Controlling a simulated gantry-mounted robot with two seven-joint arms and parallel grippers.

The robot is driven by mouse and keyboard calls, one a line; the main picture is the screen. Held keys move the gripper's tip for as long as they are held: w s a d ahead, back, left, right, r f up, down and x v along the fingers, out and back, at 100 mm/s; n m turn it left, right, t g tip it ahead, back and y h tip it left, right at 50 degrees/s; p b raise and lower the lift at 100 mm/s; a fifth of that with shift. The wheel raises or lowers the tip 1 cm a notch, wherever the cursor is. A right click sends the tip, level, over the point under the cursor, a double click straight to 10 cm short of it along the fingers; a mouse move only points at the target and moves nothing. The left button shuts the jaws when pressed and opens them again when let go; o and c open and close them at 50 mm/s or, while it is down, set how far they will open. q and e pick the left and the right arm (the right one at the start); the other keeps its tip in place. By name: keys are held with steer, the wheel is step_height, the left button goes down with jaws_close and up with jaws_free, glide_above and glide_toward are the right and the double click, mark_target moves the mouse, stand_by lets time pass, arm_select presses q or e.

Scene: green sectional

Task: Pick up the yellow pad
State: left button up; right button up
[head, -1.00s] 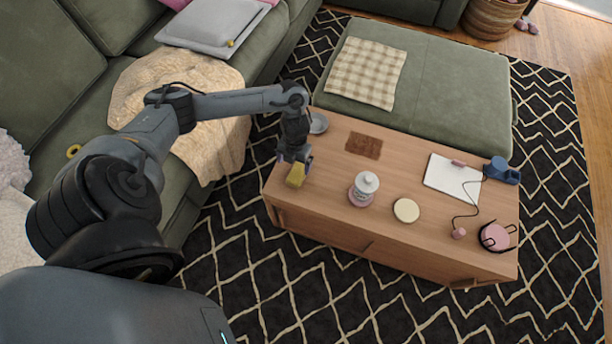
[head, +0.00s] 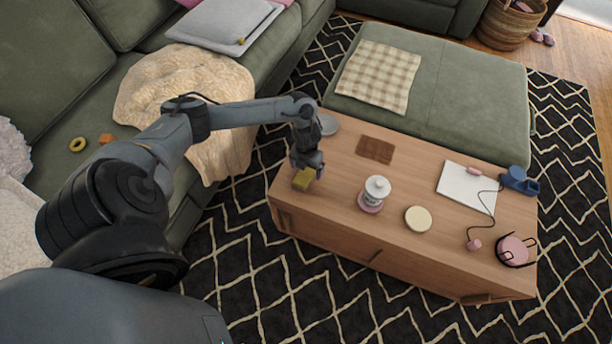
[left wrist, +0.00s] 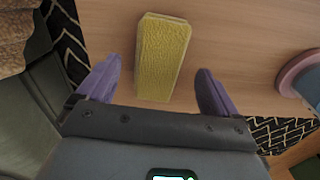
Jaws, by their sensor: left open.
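The yellow pad (head: 303,179) lies at the left end of the wooden coffee table (head: 330,228). In the left wrist view the yellow pad (left wrist: 163,57) is a textured oblong block lying flat on the wood. My left gripper (head: 307,170) is over the pad at its far side. In the left wrist view its two purple fingers (left wrist: 158,88) are spread apart, one on each side of the pad's near end, with gaps between. My right gripper does not show.
A white lidded jar (head: 376,189) stands on a pink coaster to the right of the pad. A round cream disc (head: 418,219), a brown mat (head: 375,149) and a grey dish (head: 327,124) are also on the table. The sofa (head: 240,90) is close on the left.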

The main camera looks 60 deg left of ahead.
mark_target(306, 173)
arm_select(q)
steer(key=f, duration=0.2)
steer(key=f+b, duration=0.1)
steer(key=shift+s+f, duration=0.2)
steer(key=shift+s, duration=0.05)
steer(key=shift+w, duration=0.1)
steer(key=shift+c, duration=0.2)
steer(key=c, duration=1)
steer(key=shift+r, duration=0.1)
step_height(306, 173, up, 4)
steer(key=shift+f+p, duration=0.1)
steer(key=shift+p, duration=1)
steer(key=w+d+r+p, duration=0.1)
steer(key=d+r+p, duration=0.4)
steer(key=d, duration=0.6)
step_height(306, 173, up, 2)
steer(key=shift+d+r, duration=0.1)
steer(key=shift+d, duration=0.3)
